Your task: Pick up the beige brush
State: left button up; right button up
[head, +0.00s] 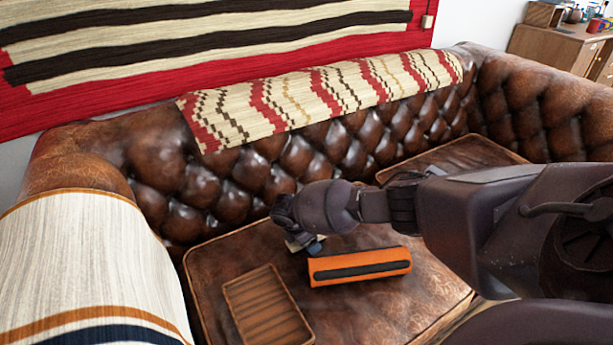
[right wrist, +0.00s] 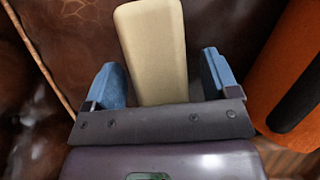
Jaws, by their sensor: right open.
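The beige brush (right wrist: 152,40) is a long, pale, rounded block in the right wrist view. Its near end lies between the two blue fingers of my right gripper (right wrist: 159,72), with a gap on each side. The gripper is open and does not clasp it. In the head view my right gripper (head: 306,245) is low over the brown leather sofa seat (head: 360,315). Only a small pale piece of the brush (head: 293,245) shows there; the gripper and wrist hide the rest. My left gripper is not in view.
An orange case with a black stripe (head: 360,267) lies just beside my right gripper; it also shows in the right wrist view (right wrist: 285,75). A ribbed brown tray (head: 266,308) lies to the left on the seat. The tufted backrest (head: 240,170) rises behind.

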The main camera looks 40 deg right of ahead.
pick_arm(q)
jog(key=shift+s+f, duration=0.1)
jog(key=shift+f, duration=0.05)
pick_arm(e)
jog(key=shift+f, duration=0.25)
jog(key=c, duration=1)
jog(key=shift+r, duration=0.1)
jog(key=shift+c, duration=0.2)
jog(key=r, duration=0.2)
jog(key=r+p, duration=0.1)
jog(key=r, duration=0.1)
jog(key=r+p, duration=0.1)
jog(key=shift+w+r, duration=0.25)
jog(key=shift+r, duration=0.15)
pick_arm(q)
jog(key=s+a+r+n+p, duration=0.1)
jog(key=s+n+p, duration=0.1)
jog(key=p, duration=0.3)
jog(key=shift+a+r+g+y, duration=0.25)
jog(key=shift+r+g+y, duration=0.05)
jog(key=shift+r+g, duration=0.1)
pick_arm(e)
notch_tip(320, 180, up, 15)
jog(key=shift+s+f, duration=0.2)
jog(key=shift+s, duration=0.05)
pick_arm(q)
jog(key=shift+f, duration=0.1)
